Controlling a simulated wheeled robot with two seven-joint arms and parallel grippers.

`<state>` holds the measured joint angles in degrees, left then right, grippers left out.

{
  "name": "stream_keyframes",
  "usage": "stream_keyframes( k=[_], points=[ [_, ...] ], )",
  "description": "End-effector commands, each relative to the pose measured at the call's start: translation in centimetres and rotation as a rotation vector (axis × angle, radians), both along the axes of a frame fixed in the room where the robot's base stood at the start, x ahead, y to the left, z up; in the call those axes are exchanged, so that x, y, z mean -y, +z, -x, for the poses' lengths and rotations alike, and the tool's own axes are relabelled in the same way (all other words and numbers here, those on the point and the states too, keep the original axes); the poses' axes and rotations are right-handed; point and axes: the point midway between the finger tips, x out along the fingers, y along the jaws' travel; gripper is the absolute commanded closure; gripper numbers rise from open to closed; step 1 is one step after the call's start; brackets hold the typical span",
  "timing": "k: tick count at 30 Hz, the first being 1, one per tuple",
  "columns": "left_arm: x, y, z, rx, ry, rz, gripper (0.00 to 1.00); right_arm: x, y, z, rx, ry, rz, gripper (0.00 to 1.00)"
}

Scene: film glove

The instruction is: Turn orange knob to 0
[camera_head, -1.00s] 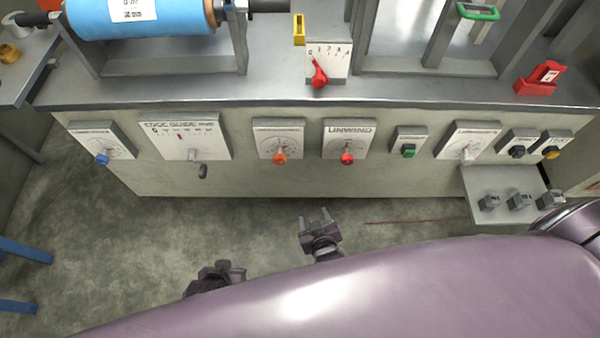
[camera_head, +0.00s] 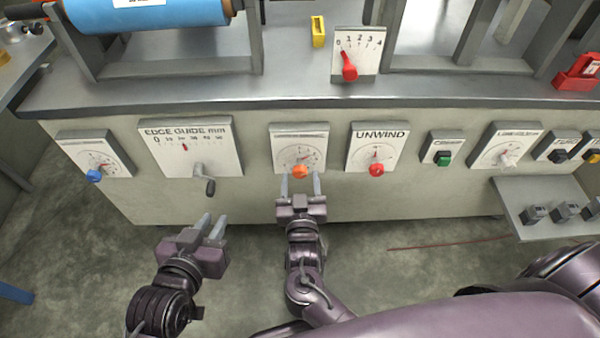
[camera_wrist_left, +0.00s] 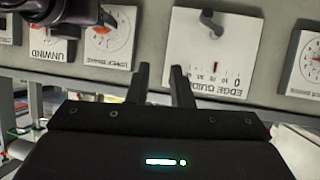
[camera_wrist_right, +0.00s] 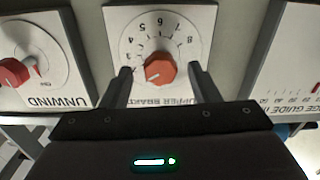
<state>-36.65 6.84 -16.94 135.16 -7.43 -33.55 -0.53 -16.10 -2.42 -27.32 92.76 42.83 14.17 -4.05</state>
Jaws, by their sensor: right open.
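The orange knob (camera_head: 300,171) is on a white dial plate (camera_head: 299,139) on the cabinet front. In the right wrist view the knob (camera_wrist_right: 160,70) appears upside down with its plate, with digits around it and an "UPPER BRAKE" label. A pale mark on the knob points to the lower left there. My right gripper (camera_head: 300,178) is open, its fingers on either side of the knob in the picture; I cannot tell whether they reach around it. My left gripper (camera_head: 214,222) is open and empty, below the edge guide plate.
The edge guide plate (camera_head: 192,140) with its crank (camera_head: 207,181) is left of the orange knob. The red UNWIND knob (camera_head: 376,170) is close on the right. A grey shelf (camera_head: 515,195) juts out at lower right. Floor in front is clear.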

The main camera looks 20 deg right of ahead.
Motion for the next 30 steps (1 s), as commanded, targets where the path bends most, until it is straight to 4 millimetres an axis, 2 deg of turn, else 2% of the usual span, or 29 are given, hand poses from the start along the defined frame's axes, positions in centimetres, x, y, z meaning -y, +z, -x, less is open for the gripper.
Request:
stream_keyframes(
  k=[3, 9, 21, 30],
  points=[
    [0.2, 1.9, -1.0, 0.091, 0.006, 0.038, 0.8, 0.4, -0.1, -1.3, 0.002, 0.0, 0.002, 0.45],
    [0.3, 4.2, -1.9, 0.191, 0.013, 0.078, 0.8, 0.7, 0.0, -2.5, 0.001, 0.001, 0.0, 0.45],
    [0.3, 5.0, -2.1, 0.221, 0.015, 0.091, 0.8, 0.8, -0.1, -2.9, -0.001, 0.001, 0.0, 0.45],
    [0.3, 5.0, -2.1, 0.221, 0.015, 0.091, 0.8, 0.8, -0.1, -2.9, -0.001, 0.001, 0.0, 0.84]
  ],
)
